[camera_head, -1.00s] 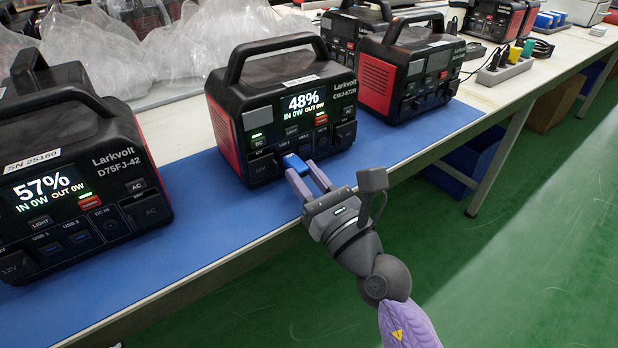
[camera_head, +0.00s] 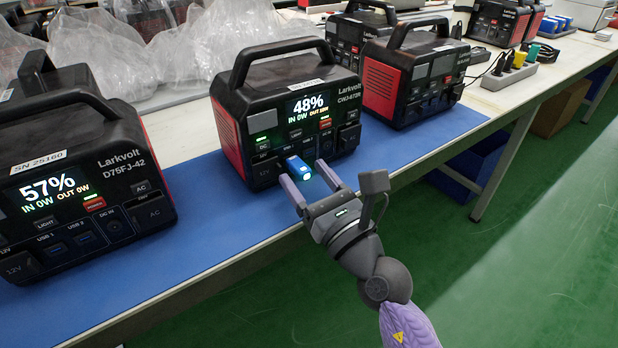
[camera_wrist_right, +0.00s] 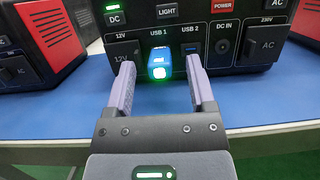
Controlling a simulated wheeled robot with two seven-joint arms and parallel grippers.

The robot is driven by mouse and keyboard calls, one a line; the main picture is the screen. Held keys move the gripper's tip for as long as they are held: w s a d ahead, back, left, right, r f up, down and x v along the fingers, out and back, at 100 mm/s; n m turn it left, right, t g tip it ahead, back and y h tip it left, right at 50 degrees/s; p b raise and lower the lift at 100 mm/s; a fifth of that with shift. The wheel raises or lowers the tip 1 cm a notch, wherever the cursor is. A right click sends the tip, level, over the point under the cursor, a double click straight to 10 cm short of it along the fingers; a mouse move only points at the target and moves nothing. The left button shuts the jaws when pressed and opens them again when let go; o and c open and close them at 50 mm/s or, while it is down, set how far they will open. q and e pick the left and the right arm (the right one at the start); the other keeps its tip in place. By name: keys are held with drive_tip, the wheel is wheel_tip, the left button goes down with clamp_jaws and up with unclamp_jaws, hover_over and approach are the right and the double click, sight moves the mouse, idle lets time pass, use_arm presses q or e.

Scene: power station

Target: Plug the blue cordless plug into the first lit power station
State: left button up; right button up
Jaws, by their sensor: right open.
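The blue cordless plug (camera_head: 299,167) sits in the front panel of the middle power station (camera_head: 289,101), whose screen is lit at 48%. In the right wrist view the plug (camera_wrist_right: 161,64) is at the USB 1 port, and its end glows green-white. My right gripper (camera_head: 311,172) is open, with one finger on each side of the plug and gaps between; it also shows in the right wrist view (camera_wrist_right: 160,77). Another lit power station (camera_head: 73,178), at 57%, stands at the left. My left gripper is not in view.
A power station with dark screens (camera_head: 411,76) stands to the right on the blue mat (camera_head: 225,217). Plastic bags (camera_head: 170,50) lie behind. A power strip (camera_head: 508,76) with plugs is at the right. The mat's front strip is clear.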

drive_tip(key=v, duration=1)
